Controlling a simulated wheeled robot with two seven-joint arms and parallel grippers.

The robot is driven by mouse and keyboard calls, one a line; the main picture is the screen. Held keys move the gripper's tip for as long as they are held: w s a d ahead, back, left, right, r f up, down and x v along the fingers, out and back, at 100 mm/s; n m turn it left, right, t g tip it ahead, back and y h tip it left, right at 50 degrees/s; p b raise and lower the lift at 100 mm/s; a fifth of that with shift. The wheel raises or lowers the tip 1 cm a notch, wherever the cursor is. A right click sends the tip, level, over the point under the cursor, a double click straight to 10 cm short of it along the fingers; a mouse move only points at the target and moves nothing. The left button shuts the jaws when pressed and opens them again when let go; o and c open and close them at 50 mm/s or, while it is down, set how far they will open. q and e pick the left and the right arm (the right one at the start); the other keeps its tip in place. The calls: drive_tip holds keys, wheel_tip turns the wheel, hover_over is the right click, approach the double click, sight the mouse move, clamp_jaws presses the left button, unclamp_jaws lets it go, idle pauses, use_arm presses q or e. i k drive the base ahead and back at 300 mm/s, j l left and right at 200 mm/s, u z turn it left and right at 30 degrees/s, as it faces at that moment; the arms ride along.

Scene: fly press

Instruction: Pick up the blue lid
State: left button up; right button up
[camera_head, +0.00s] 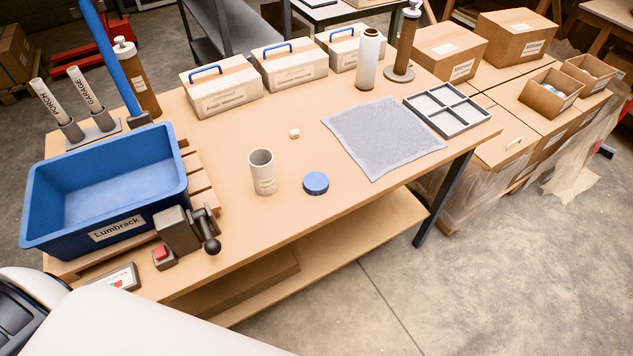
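The blue lid (316,183) is a small round disc lying flat on the wooden table (260,215), near its front edge. A beige open-topped cylinder (263,173) stands upright just left of it, apart from the lid. Nothing covers the lid. Neither of my grippers shows in the head view; a white part of my own body fills the lower left corner.
A blue bin (105,190) marked Lumbrack stands at the left, with a clamp-like device (185,232) before it. A grey mat (383,135) and a divided tray (447,108) lie to the right. Labelled boxes (220,86) line the back. Table around the lid is clear.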

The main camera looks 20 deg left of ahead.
sight(315, 183)
drive_tip(key=l+u, duration=0.35)
drive_tip(key=i+l+u, duration=0.1)
drive_tip(key=u, duration=0.25)
drive_tip(key=l+u, duration=0.35)
drive_tip(key=k+j, duration=0.05)
drive_tip(key=j, duration=0.05)
